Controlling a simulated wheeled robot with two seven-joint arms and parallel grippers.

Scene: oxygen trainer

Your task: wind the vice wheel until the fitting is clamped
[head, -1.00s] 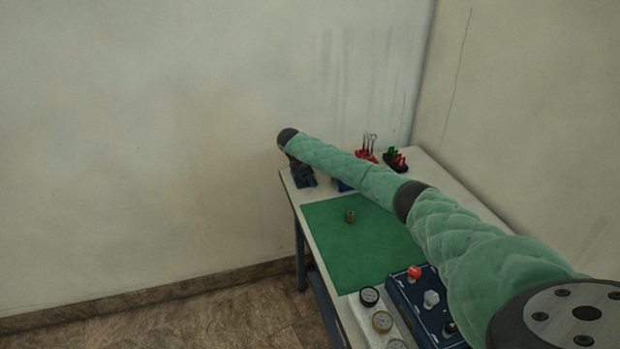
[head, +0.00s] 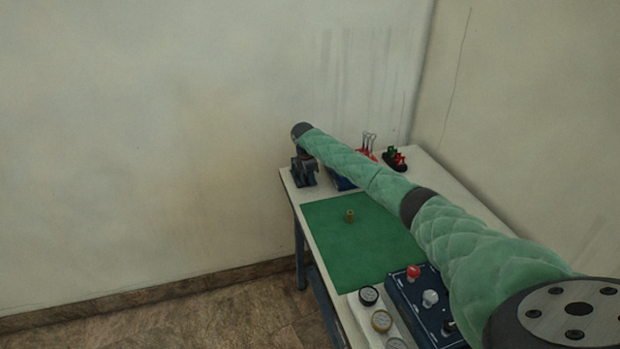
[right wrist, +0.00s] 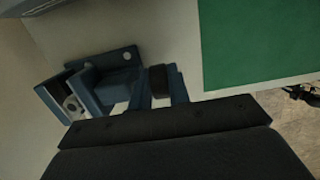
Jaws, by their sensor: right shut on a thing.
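The blue vice (head: 304,178) stands at the far left corner of the table. It also shows in the right wrist view (right wrist: 92,90), with a pale round part with a ring (right wrist: 71,105) at its left side. I cannot tell for sure whether that part is the fitting. My right gripper (right wrist: 158,84) has its two fingers on either side of a dark round piece, apparently the vice wheel (right wrist: 158,76), and is shut on it. In the head view my wrist hides most of the gripper above the vice. My left gripper is out of view.
A small brass piece (head: 349,215) stands on the green mat (head: 345,250). A blue control box (head: 418,300) and several gauges (head: 369,296) are at the front. Red-handled tools (head: 367,148) and a dark holder (head: 396,160) stand at the back. My right arm crosses above the table.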

